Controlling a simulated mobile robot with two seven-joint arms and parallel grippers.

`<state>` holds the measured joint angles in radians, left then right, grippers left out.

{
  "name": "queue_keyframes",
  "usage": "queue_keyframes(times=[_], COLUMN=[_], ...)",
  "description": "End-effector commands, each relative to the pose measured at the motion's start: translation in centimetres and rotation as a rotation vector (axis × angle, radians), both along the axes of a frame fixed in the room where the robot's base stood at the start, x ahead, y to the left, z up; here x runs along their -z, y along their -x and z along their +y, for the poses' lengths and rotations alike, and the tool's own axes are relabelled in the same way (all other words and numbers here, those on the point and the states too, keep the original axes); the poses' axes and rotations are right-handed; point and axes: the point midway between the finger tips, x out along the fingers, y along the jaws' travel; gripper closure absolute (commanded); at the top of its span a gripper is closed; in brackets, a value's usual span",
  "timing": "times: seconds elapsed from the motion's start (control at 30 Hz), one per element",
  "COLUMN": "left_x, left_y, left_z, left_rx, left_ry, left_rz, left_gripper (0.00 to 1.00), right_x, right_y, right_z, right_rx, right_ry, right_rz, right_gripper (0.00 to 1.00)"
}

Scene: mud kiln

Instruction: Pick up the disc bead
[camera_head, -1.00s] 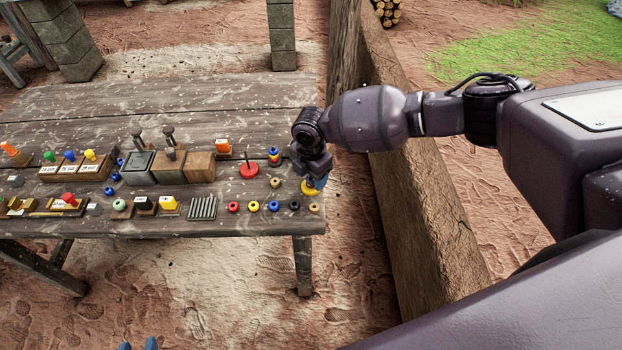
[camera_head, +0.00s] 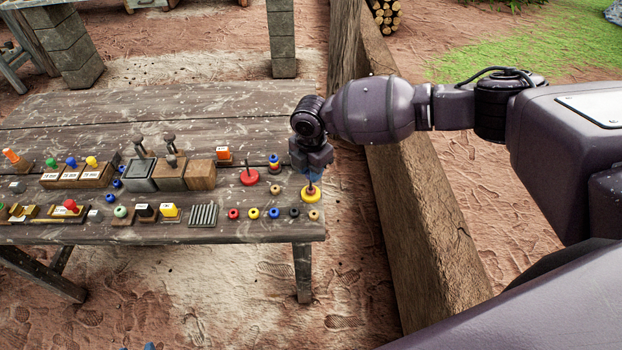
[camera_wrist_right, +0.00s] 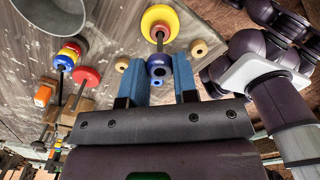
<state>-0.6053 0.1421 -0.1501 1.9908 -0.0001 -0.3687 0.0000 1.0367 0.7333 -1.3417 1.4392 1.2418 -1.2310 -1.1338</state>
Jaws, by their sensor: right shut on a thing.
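My right gripper (camera_head: 311,174) is above the right end of the table, over a yellow disc base (camera_head: 311,194) with an upright rod. In the right wrist view, its blue fingers are shut on a blue disc bead (camera_wrist_right: 157,67). The bead appears in line with the end of the rod on the yellow base (camera_wrist_right: 160,20); I cannot tell whether the rod is inside it. In the head view the held bead is hard to make out against the blue fingers. Small blue tips at the bottom edge appear to be my left gripper (camera_head: 148,346).
A row of loose beads, including red (camera_head: 233,213), blue (camera_head: 273,212) and tan (camera_head: 313,215), lies along the front edge. A red base with a rod (camera_head: 250,176) and a bead stack (camera_head: 274,161) stand left. A wooden wall (camera_head: 415,200) runs right.

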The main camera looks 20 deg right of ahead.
Motion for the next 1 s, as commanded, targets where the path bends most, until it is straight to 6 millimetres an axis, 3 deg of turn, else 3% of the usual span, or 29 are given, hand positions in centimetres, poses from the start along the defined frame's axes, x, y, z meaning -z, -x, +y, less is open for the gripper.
queue_keyframes(times=[0.03, 0.2, 0.5, 0.7, 1.0], left_x=[-0.4, -0.9, -1.6, -1.9, -1.9], left_y=[0.0, -0.1, -0.4, -0.7, -0.8], left_z=[0.0, 0.0, 0.0, 0.0, -0.1], left_rx=[-0.001, 0.000, 0.000, 0.002, 0.002], left_ry=[0.000, 0.000, 0.000, 0.000, 0.000], left_rz=[-0.002, -0.007, -0.015, -0.020, -0.022], left_gripper=[0.57, 0.57, 0.57, 0.57, 0.57], right_x=[-1.7, -6.2, -12.4, -14.5, -15.1], right_y=[-0.1, -0.1, 0.0, 0.0, 0.0], right_z=[0.0, 0.0, 0.0, 0.0, 0.0], right_rx=[-0.001, -0.001, 0.000, 0.000, 0.000], right_ry=[-0.002, -0.001, 0.001, 0.000, 0.000], right_rz=[-0.005, -0.004, -0.003, 0.000, 0.000], right_gripper=[0.95, 0.95, 0.95, 0.95, 0.95])
